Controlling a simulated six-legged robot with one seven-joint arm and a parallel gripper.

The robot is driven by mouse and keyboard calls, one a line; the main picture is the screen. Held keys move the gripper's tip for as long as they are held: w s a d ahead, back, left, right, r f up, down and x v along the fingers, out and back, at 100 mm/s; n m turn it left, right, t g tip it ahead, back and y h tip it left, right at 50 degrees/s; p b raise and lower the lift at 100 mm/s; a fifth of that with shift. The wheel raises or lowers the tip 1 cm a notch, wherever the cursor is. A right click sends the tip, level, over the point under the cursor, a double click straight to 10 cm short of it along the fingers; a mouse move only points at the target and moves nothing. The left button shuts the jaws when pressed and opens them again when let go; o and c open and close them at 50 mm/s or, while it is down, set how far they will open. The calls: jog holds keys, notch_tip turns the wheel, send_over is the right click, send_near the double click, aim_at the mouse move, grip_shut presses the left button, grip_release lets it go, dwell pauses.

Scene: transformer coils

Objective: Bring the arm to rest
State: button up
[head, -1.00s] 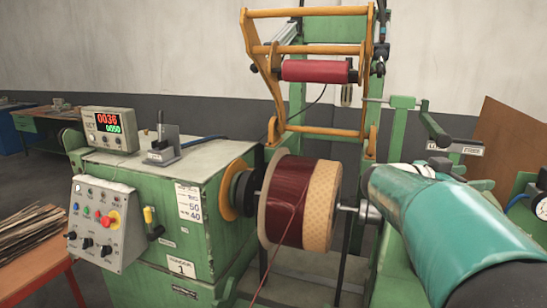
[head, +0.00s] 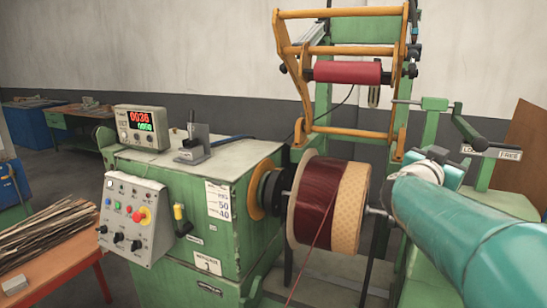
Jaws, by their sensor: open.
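The teal link of my arm (head: 470,225) reaches in from the right edge of the head view. Its far end has a pale, white-wrapped part near the green stand. My gripper is not in view, so I cannot see its fingers or whether anything is between them. A coil of dark red wire (head: 314,200) sits on the winding machine's shaft, left of my arm. A tan perforated band (head: 350,208) covers its right side. One red strand hangs down from the coil.
The green winding machine (head: 228,160) carries a control panel (head: 134,220) and a digital display (head: 143,128). An orange frame (head: 291,75) with a red roller (head: 347,72) stands behind the coil. An orange table (head: 60,275) with thin strips is at left. Grey floor shows between.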

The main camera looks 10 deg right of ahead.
jog(key=s+a+f+n+t+y, duration=0.1)
jog(key=a+f+n+y, duration=0.15)
jog(key=a+y, duration=0.35)
jog(key=a+f+n+t+y, duration=0.2)
jog(key=a+n+y, duration=0.2)
jog(key=a, duration=0.5)
jog(key=s+a+f+n+t+y, duration=0.1)
jog(key=a+f+n+y, duration=0.25)
jog(key=a, duration=0.35)
jog(key=s+a+f+n+g+y, duration=0.1)
jog(key=s+a+f+g, duration=0.2)
jog(key=s+f, duration=0.4)
jog(key=s+a+f+n+g+y, duration=0.1)
jog(key=s+a+f+g, duration=0.2)
jog(key=s, duration=0.9)
notch_tip(320, 180, down, 5)
jog(key=g, duration=0.3)
jog(key=shift+s+f+n, duration=0.2)
jog(key=shift+s+n, duration=0.1)
jog(key=shift+s, duration=0.1)
jog(key=shift+d, duration=0.1)
